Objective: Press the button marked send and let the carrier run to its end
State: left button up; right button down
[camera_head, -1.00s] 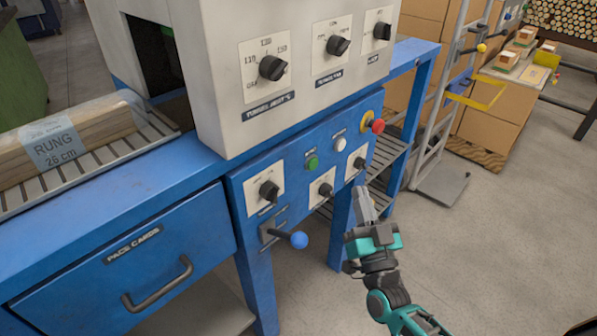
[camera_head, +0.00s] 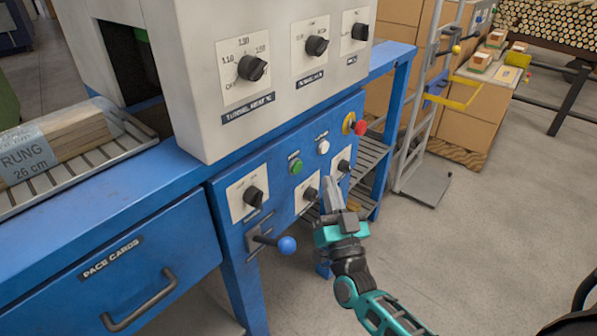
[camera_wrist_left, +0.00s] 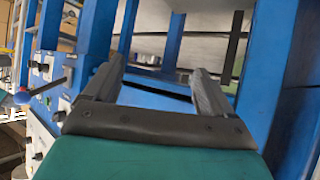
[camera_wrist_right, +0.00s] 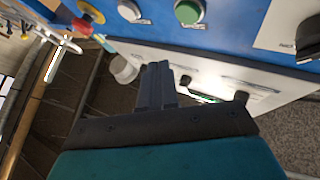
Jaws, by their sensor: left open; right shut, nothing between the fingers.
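The blue control panel carries a green button (camera_head: 296,167), a white button (camera_head: 323,147) and a red mushroom knob (camera_head: 360,127) on yellow. The green button (camera_wrist_right: 188,11) and white button (camera_wrist_right: 130,9) also show at the top of the right wrist view. Labels by the buttons are too small to read. My right gripper (camera_head: 330,186) is shut and empty, close to the panel's lower right part, below the buttons. Its fingers (camera_wrist_right: 157,78) point toward the panel. My left gripper (camera_wrist_left: 156,70) is open and empty, and shows only in the left wrist view. I cannot identify the carrier.
Black rotary knobs and a blue-balled lever (camera_head: 287,245) sit around the buttons. A grey housing (camera_head: 225,100) with dials stands above. A wood bundle marked RUNG 26 cm (camera_head: 70,150) lies on rollers at left. Open floor (camera_head: 480,240) is at right.

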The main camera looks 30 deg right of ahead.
aim_at(297, 167)
pick_arm(q)
jog(key=shift+w+d+b, duration=0.15)
jog(key=shift+w+b, duration=0.15)
jog(key=shift+b, duration=0.2)
pick_arm(e)
jog(key=w, duration=0.1)
jog(key=w+a, duration=0.1)
jog(key=w, duration=0.2)
jog(key=shift+w+a, duration=0.15)
jog(key=shift+a, duration=0.25)
pick_arm(q)
jog(key=shift+s+f, duration=0.15)
jog(key=shift+f, duration=0.1)
dwell(0.5)
pick_arm(e)
jog(key=shift+w, duration=0.1)
dwell(0.4)
jog(key=shift+w+a, duration=0.15)
jog(key=shift+w, duration=0.1)
